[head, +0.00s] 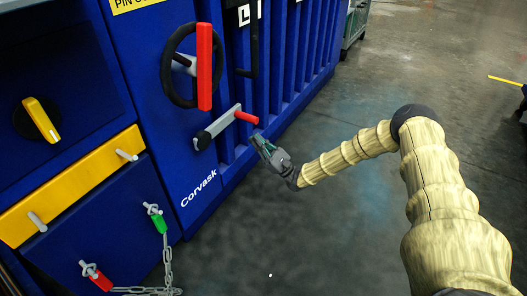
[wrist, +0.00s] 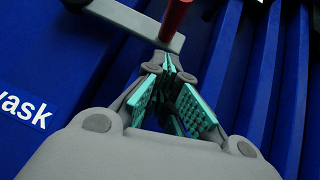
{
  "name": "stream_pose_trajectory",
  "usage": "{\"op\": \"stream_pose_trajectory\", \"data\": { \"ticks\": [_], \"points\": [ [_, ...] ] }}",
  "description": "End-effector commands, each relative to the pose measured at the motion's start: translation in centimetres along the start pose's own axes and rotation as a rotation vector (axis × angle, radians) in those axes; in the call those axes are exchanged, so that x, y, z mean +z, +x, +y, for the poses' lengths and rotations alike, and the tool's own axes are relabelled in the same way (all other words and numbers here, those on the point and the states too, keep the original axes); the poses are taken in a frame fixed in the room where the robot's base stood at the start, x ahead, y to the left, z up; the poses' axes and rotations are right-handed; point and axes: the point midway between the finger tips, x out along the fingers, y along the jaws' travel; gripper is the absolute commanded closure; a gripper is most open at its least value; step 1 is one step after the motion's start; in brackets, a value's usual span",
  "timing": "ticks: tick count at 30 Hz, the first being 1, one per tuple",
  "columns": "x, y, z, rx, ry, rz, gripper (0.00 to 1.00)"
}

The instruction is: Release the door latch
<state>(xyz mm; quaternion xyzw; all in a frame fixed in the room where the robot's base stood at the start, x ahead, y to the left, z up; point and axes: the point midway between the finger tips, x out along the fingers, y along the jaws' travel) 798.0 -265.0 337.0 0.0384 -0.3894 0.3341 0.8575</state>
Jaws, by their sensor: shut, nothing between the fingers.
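A grey lever (head: 222,124) with a red grip (head: 246,117) is mounted on the blue machine's front, with a black pivot at its lower left end. In the wrist view the grey lever (wrist: 130,18) crosses the top and the red grip (wrist: 177,15) sticks out towards the camera. My gripper (head: 257,137) is just below and right of the red grip in the head view. Its teal-padded fingers (wrist: 168,65) are shut and empty, close to the lever's end; whether they touch it I cannot tell.
Above the lever is a black handwheel (head: 168,75) with a red bar (head: 204,66). A yellow knob (head: 42,120) and yellow strip (head: 75,188) are at left. Green (head: 160,223) and red (head: 101,281) tags hang by a chain (head: 168,265). The floor (head: 330,230) at right is mostly clear.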

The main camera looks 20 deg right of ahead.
Motion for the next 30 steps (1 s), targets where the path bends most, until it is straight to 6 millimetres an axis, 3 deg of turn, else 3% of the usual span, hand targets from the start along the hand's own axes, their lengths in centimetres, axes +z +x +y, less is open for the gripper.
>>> {"op": "stream_pose_trajectory", "data": {
  "ticks": [4,13,30],
  "points": [
    [-0.1,1.9,0.1,0.002,0.0,-0.003,1.0],
    [1.8,3.6,0.0,0.001,0.0,-0.003,1.0],
    [2.9,4.6,0.0,0.001,0.0,-0.001,1.0]
  ]
}}
